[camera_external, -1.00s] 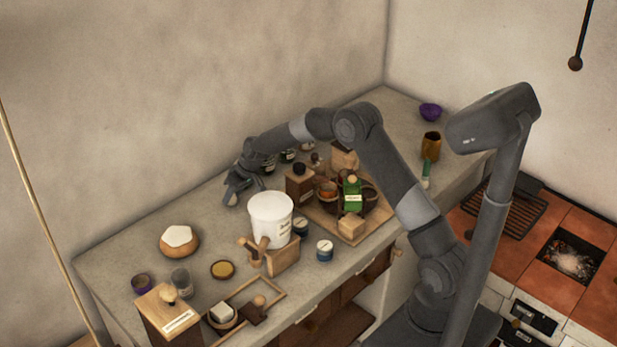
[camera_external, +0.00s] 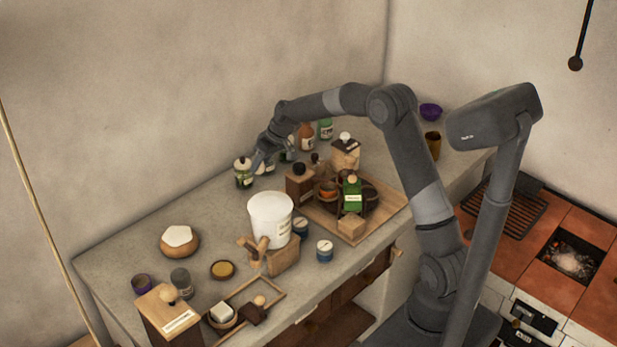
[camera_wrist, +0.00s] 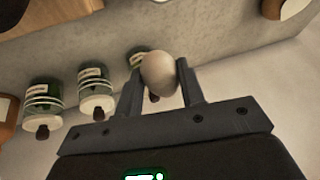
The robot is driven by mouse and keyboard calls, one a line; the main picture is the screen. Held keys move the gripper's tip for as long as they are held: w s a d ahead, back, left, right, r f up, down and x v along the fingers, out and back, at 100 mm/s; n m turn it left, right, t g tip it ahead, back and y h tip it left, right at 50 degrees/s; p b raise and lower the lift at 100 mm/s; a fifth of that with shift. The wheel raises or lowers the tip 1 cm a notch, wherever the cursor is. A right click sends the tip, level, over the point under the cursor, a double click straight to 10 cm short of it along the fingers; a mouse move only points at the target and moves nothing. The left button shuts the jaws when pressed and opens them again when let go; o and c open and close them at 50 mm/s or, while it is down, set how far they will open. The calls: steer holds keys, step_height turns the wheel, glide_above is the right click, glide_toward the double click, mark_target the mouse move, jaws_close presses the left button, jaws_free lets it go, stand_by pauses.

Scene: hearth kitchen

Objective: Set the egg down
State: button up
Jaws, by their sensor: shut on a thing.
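The pale, rounded egg (camera_wrist: 158,73) is held between the two fingers of my gripper (camera_wrist: 162,80) in the wrist view. In the external view my gripper (camera_external: 262,160) is raised over the back of the counter (camera_external: 130,263), close to the row of bottles by the wall. The egg cannot be made out in that view. In the wrist view a small green bottle (camera_wrist: 135,58) is partly hidden behind the egg.
Several labelled bottles (camera_external: 243,172) line the back of the counter. A white bucket (camera_external: 270,216) and a crowded wooden tray (camera_external: 385,217) stand to the right. A bowl with white contents (camera_external: 180,250) is at left. The counter between that bowl and the bottles is clear.

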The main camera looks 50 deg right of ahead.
steer(key=r, duration=0.2)
steer(key=d+r, duration=0.1)
steer(key=r, duration=0.3)
steer(key=shift+s+d, duration=0.15)
steer(key=shift+s, duration=0.1)
steer(key=s+d+f+m+h, duration=0.15)
steer(key=d+m, duration=0.25)
steer(key=d, duration=0.9)
steer(key=s+d+m+t+h, duration=0.1)
steer(key=s+d+m+h, duration=0.3)
steer(key=d, duration=1)
steer(key=d+m+h, duration=0.1)
steer(key=d+m, duration=0.4)
steer(key=d, duration=0.8)
steer(key=s+d+r+m+g+h, duration=0.1)
steer(key=s+d+m, duration=0.65)
steer(key=d, duration=0.65)
steer(key=shift+n+h, duration=0.25)
steer(key=shift+n, duration=0.6)
steer(key=f, duration=0.3)
steer(key=s+f, duration=0.1)
steer(key=f, duration=0.7)
steer(key=shift+s+d, duration=0.2)
steer(key=shift+f, duration=2.15)
steer(key=shift+f, duration=0.15)
